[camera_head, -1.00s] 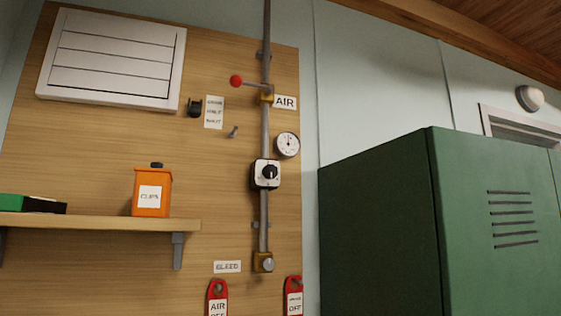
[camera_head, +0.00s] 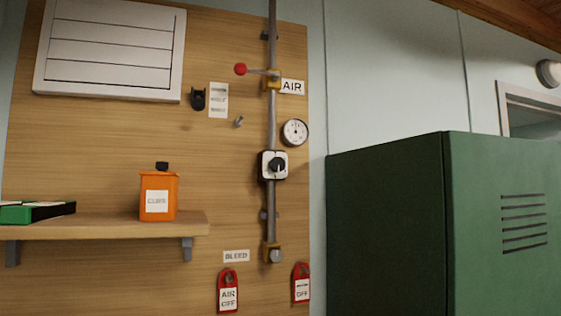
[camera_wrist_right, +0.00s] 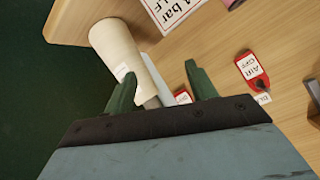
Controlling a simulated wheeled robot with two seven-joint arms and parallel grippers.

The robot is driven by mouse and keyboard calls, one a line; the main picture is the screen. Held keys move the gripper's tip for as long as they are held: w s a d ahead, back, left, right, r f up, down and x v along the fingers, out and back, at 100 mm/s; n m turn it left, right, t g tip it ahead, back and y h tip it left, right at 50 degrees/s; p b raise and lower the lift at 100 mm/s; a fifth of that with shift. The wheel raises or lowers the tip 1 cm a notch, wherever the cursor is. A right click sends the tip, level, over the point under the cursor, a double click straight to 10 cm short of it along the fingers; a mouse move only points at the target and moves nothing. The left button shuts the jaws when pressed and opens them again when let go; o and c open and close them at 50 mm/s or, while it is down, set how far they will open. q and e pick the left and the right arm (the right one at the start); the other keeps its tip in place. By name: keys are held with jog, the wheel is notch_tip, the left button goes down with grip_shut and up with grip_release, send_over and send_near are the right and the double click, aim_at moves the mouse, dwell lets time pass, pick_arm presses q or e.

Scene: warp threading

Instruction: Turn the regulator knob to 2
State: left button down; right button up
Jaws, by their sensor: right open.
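The regulator knob (camera_head: 277,165) is a black knob on a white square plate, mounted on the vertical grey pipe on the wooden board. Its scale marks are too small to read in the head view. A round white gauge (camera_head: 294,132) sits just above and to the right of it. My right gripper (camera_wrist_right: 160,85) shows only in the right wrist view, open, with its two green fingers apart. I see nothing held between them, and the knob is not visible in that view. My left gripper is not in view.
A red-ended valve lever (camera_head: 240,69) sticks out left above the knob. A shelf (camera_head: 110,229) holds an orange clips container (camera_head: 158,196). Red tags (camera_head: 228,291) hang low on the board. A green locker (camera_head: 390,225) stands at right. A pale cone (camera_wrist_right: 122,50) lies beyond my right fingers.

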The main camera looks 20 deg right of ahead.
jog(key=w+r+m+t, duration=0.2)
jog(key=w+r, duration=0.2)
jog(key=r, duration=0.7)
jog(key=m+t, duration=0.3)
jog(key=t, duration=0.2)
send_near(279, 163)
jog(key=shift+y, duration=0.4)
jog(key=w+p, duration=0.1)
jog(key=w, duration=0.1)
jog(key=w+p, duration=0.4)
jog(key=w, duration=0.1)
jog(key=shift+w+d+r, duration=0.1)
jog(key=shift+r, duration=0.15)
jog(key=shift+w+f+p, duration=0.15)
jog(key=shift+w+p, duration=0.4)
jog(key=shift+w, duration=0.4)
jog(key=c, duration=1)
